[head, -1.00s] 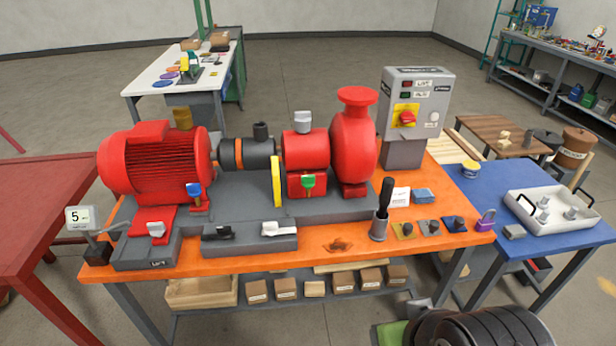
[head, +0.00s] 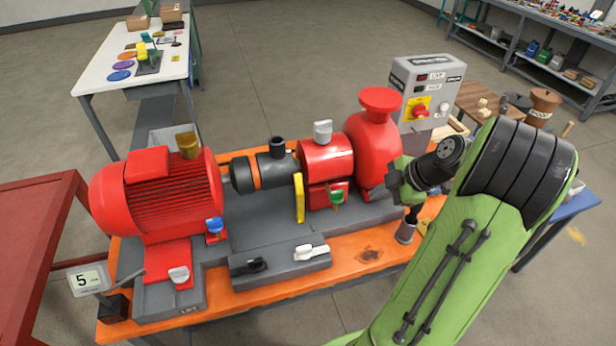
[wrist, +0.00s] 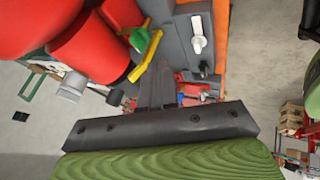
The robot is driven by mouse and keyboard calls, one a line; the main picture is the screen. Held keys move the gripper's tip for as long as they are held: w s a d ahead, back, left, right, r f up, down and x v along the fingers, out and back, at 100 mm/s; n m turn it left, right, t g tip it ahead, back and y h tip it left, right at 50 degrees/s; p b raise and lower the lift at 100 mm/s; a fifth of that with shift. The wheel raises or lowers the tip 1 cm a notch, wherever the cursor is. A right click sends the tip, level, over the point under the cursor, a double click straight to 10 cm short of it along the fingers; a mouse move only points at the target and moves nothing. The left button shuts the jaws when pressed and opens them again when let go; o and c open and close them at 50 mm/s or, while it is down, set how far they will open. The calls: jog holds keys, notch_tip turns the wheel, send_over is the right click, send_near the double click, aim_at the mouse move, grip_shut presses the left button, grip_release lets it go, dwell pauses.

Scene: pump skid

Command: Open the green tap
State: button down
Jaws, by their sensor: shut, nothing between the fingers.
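The green tap (head: 337,195) is a small green handle on the front of the red bearing housing (head: 327,158), beside the yellow upright plate (head: 299,198). In the wrist view the green tap (wrist: 140,40) shows ahead and slightly left of my fingers, close to the yellow plate (wrist: 150,66). My gripper (wrist: 157,72) is shut and empty, its grey fingers pointing toward the pump unit and apart from the tap. In the head view my green arm comes in from the lower right, its wrist end right of the tap; the fingertips are hard to make out there.
A blue tap (head: 214,226) stands by the red motor (head: 158,195). A black lever (head: 257,265) and a white lever (head: 309,252) sit on a grey block in front. The grey control box (head: 424,90) stands behind my arm, which hides the right of the orange bench (head: 262,296).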

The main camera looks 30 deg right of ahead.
jog(key=p, duration=0.1)
send_near(340, 200)
jog(key=shift+x, duration=2.7)
